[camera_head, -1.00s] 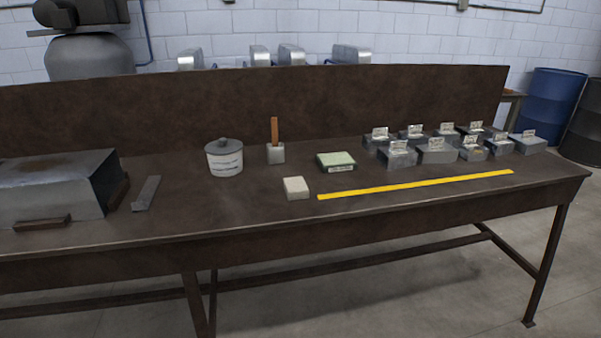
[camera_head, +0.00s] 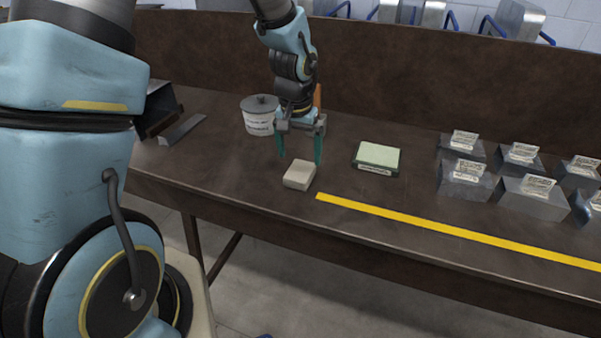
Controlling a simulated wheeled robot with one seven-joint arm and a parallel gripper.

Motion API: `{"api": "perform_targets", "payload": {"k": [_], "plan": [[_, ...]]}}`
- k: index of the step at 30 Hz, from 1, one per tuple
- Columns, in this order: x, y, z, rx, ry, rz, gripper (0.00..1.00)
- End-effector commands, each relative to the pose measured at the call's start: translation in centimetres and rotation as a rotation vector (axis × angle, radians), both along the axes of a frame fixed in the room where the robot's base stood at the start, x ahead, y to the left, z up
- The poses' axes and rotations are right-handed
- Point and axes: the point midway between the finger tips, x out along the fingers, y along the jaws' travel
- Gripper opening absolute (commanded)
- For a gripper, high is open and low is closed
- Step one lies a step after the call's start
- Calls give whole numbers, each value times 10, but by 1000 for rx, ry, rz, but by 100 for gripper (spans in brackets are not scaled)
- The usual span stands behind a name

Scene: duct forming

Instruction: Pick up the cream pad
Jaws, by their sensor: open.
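The cream pad (camera_head: 299,175) is a small pale block lying flat on the dark metal bench (camera_head: 240,175), near its front edge. My gripper (camera_head: 299,158) points down with its two green fingers apart. It is open and empty, just above and behind the pad. The fingertips appear apart from the pad, though their exact height over it is hard to tell.
A green-topped pad (camera_head: 377,158) lies to the right. A white lidded tub (camera_head: 259,115) stands behind to the left. A yellow strip (camera_head: 450,229) runs along the front right, with several labelled grey metal blocks (camera_head: 465,180) behind it. A flat metal piece (camera_head: 182,130) lies at left.

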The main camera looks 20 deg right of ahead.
Motion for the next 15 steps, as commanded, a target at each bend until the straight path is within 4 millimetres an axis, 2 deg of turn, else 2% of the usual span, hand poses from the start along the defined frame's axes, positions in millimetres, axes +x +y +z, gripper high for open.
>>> {"api": "perform_targets", "payload": {"k": [8, 15], "plan": [[4, -2, -17, 1, 1, 0, 100], [13, -6, -46, 3, 3, 0, 100]]}}
